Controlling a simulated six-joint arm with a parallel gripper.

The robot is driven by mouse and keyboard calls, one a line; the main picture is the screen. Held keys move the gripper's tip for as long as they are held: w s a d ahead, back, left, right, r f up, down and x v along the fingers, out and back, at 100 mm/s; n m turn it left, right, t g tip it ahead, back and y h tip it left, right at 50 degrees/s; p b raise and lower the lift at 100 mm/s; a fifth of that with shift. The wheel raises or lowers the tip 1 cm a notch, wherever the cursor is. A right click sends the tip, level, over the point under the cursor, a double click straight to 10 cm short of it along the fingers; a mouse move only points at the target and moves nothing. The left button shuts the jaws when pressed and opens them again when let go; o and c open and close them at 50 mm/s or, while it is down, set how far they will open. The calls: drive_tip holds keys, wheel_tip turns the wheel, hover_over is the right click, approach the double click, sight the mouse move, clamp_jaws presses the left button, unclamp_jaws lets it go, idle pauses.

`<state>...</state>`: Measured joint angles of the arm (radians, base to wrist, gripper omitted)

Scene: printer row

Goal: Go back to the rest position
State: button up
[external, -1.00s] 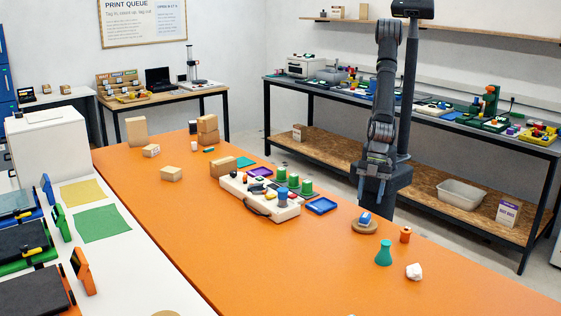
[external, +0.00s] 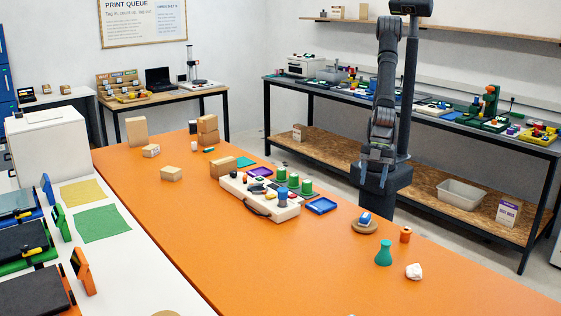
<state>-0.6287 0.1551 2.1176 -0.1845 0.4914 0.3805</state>
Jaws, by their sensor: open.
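Right of the dish stand an orange cylinder (external: 405,234), a teal flask shape (external: 383,253) and a white lump (external: 413,271). Left of it lie a blue tray (external: 321,206) and a white panel (external: 262,205) with coloured parts. The table's front middle is clear.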

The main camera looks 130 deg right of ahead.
sight(366, 213)
drive_tip(key=shift+f, duration=0.15)
drive_tip(key=shift+x, duration=6)
drive_tip(key=shift+w, duration=0.1)
drive_tip(key=v, duration=1.3)
drive_tip(key=x, duration=1.3)
drive_tip(key=shift+f, duration=0.2)
drive_tip(key=r, duration=0.5)
drive_tip(key=shift+d+r, duration=0.2)
drive_tip(key=shift+d, duration=0.15)
drive_tip(key=d+r, duration=0.6)
drive_tip(key=d, duration=0.5)
drive_tip(key=w+d+m+h, duration=0.1)
drive_tip(key=w+d+m, duration=0.1)
drive_tip(key=w+d, duration=0.3)
drive_tip(key=w+d+r+m+h, duration=0.1)
drive_tip(key=w+d+m, duration=0.2)
drive_tip(key=d, duration=0.8)
drive_tip(key=shift+w+d, duration=0.4)
drive_tip(key=shift+w, duration=0.85)
